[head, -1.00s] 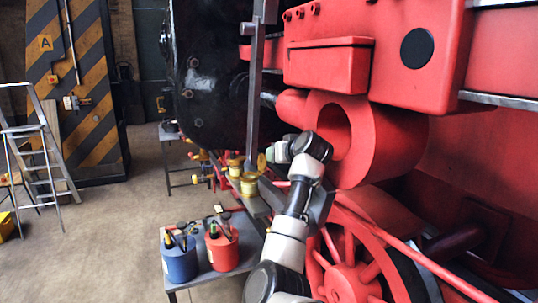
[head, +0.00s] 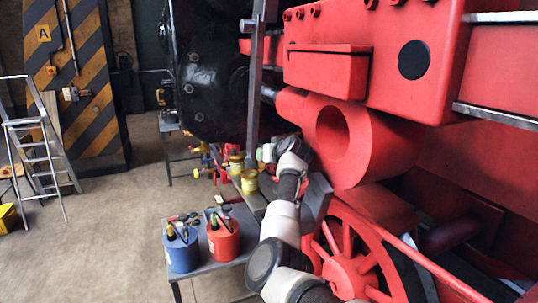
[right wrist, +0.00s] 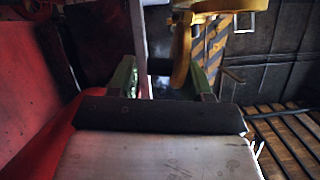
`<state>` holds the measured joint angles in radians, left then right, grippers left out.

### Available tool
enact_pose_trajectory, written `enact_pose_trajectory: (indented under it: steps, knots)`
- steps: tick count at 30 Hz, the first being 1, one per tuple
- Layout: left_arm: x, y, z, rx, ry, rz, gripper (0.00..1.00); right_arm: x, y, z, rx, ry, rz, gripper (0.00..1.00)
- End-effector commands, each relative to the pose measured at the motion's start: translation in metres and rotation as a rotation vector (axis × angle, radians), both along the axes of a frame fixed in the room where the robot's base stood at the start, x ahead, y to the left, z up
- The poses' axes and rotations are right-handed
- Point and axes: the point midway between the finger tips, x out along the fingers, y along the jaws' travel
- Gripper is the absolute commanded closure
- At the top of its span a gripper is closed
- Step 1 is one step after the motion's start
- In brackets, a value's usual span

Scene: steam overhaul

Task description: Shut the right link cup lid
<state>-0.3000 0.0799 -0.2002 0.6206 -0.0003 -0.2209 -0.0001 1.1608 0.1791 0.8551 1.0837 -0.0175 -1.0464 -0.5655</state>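Two yellow cups stand on the grey ledge beside the engine in the head view: a nearer cup (head: 250,181) and a farther cup (head: 236,162). My right gripper (head: 264,153) is just above and right of the nearer cup; its fingers are too small to make out there. In the right wrist view my right gripper (right wrist: 162,80) has two green fingers standing apart. A yellow disc-like part (right wrist: 182,50), seen nearly edge-on, shows between and beyond them, closer to the right finger. I cannot tell whether they touch. The state of the nearer cup's lid is hidden. My left gripper is out of view.
A red cylinder (head: 400,142) and a spoked wheel (head: 350,265) crowd my right arm. A blue can (head: 181,250) and a red can (head: 223,240) stand on a low table.

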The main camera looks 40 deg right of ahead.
Motion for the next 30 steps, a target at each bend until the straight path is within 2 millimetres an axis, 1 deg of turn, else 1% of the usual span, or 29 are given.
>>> enact_pose_trajectory:
  steps: [1,6,8,24,30]
  knots:
    - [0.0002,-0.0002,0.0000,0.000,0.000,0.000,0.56,-0.0001,-0.0001,0.0000,0.000,0.000,0.000,0.56]
    - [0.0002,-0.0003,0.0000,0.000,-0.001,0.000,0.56,-0.0002,-0.0001,0.0001,0.000,0.000,0.000,0.82]
    - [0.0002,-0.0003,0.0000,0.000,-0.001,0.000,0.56,-0.0002,-0.0001,0.0001,0.000,0.000,0.000,0.90]
    - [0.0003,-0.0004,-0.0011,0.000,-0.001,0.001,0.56,-0.0002,0.0005,-0.0001,-0.015,0.006,-0.001,0.90]
    - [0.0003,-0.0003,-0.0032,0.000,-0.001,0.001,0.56,0.0003,0.0021,0.0000,-0.047,0.016,-0.001,0.90]
